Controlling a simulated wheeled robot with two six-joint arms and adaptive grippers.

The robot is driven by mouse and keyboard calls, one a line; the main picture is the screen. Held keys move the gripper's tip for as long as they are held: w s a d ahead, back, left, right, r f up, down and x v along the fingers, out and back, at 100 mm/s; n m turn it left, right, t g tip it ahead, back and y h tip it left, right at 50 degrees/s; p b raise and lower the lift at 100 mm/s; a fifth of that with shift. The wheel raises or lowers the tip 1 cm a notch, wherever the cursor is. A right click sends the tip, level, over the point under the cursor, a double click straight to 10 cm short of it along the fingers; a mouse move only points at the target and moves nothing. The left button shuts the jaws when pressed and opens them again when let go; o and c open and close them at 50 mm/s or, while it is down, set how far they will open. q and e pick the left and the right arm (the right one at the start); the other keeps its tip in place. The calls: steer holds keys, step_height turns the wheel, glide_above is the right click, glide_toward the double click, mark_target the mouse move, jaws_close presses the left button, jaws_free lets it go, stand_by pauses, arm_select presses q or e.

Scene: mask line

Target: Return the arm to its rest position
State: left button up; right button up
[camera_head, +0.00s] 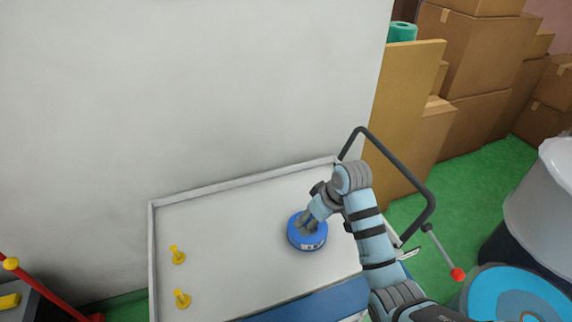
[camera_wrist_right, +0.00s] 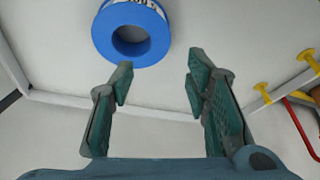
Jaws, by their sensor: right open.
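My right arm (camera_head: 368,225) reaches in from the lower right over a white cart top. My right gripper (camera_head: 309,222) is above or beside a blue ring-shaped roll (camera_head: 307,241) with a white label. In the right wrist view the gripper (camera_wrist_right: 157,80) is open, with nothing between its fingers. There the blue roll (camera_wrist_right: 131,49) lies beyond the fingertips, towards the top, with its central hole visible. I cannot tell from the head view whether the fingers touch it. My left gripper is not in view.
The cart top (camera_head: 225,235) has a raised rim and a dark handle (camera_head: 405,172) at right. Two yellow pegs (camera_head: 177,255) (camera_head: 181,299) stand at its left. Cardboard boxes (camera_head: 480,60) stand behind right. A red bar (camera_head: 45,292) is at lower left, a white barrel (camera_head: 540,195) at right.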

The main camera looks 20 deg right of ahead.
steer(key=shift+m+h, duration=0.8)
steer(key=shift+m, duration=0.1)
steer(key=s+f, duration=0.2)
steer(key=s, duration=0.2)
steer(key=s+d+f, duration=0.1)
steer(key=s+f, duration=0.2)
steer(key=s, duration=0.1)
steer(key=s+f, duration=0.2)
steer(key=s, duration=0.1)
steer(key=shift+s+d+f, duration=0.2)
steer(key=shift+s+f, duration=0.05)
steer(key=shift+s, duration=0.15)
steer(key=shift+m+h, duration=0.3)
steer(key=shift+m, duration=0.1)
steer(key=s, duration=0.5)
steer(key=s+f, duration=0.1)
steer(key=s, duration=0.1)
steer(key=shift+s+d, duration=0.3)
steer(key=shift+d, duration=0.1)
steer(key=s+r+m, duration=0.1)
steer(key=s, duration=0.8)
step_height(320, 180, down, 19)
steer(key=s+d+g+h, duration=0.1)
steer(key=d, duration=0.2)
steer(key=s+f+g, duration=0.1)
steer(key=s+f, duration=1.2)
steer(key=s, duration=0.1)
steer(key=shift+s+d+m+g, duration=0.2)
steer(key=shift+d+m+g, duration=0.1)
steer(key=shift+m, duration=0.1)
